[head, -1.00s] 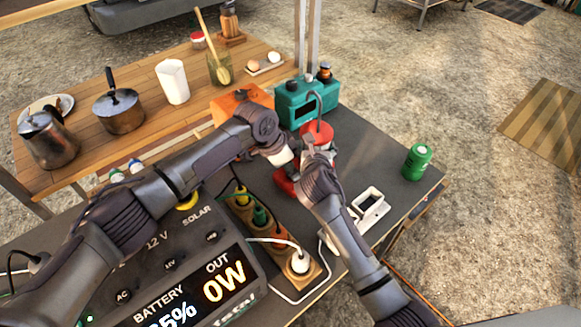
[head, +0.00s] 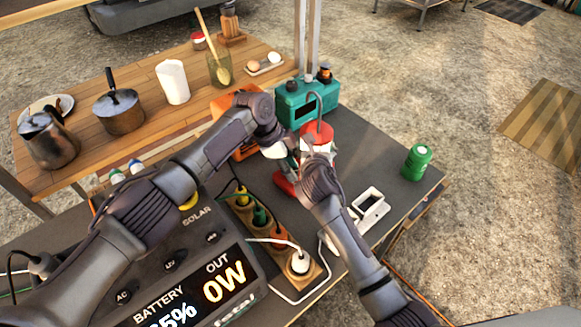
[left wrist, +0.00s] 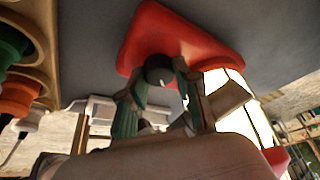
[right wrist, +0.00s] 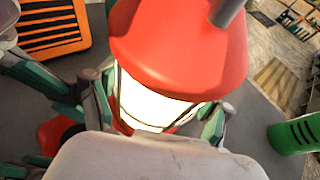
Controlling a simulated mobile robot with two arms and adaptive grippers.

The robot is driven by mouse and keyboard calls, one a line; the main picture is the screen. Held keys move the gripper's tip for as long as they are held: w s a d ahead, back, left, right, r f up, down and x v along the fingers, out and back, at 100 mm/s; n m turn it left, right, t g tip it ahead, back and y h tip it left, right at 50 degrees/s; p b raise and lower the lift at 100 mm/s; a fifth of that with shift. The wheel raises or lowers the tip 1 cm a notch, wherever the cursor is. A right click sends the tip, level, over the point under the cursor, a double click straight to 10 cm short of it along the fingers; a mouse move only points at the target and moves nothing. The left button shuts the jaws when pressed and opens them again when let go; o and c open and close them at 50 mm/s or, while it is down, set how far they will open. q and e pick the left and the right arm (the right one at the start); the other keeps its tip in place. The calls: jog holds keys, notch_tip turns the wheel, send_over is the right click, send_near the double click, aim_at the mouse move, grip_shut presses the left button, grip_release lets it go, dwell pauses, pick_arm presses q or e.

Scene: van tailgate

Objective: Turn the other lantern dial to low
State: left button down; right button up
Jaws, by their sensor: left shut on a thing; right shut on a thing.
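The lit lantern (head: 318,133) has a red cap, a glowing globe and a red base; it stands upright on the dark tabletop, partly behind my grippers. The right wrist view shows its cap and globe (right wrist: 178,45) close up. In the left wrist view, the red base (left wrist: 150,35) carries a dark round dial (left wrist: 159,69). My left gripper (head: 285,155) is shut on that dial, with its green-padded fingertips (left wrist: 162,78) on either side. My right gripper (right wrist: 158,112) is shut on the lantern, its fingers on both sides of the globe. The dial's setting marks are not readable.
A teal box (head: 305,102) and an orange box (head: 228,108) stand behind the lantern. A green canister (head: 417,162) and a white device (head: 370,206) are to the right. A power strip (head: 272,232) and power station (head: 190,275) are in front.

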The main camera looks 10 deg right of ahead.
pick_arm(q)
jog(key=shift+w+a+m+g, duration=0.15)
jog(key=shift+m+g, duration=0.15)
jog(key=shift+m, duration=0.3)
jog(key=c, duration=0.8)
grip_release()
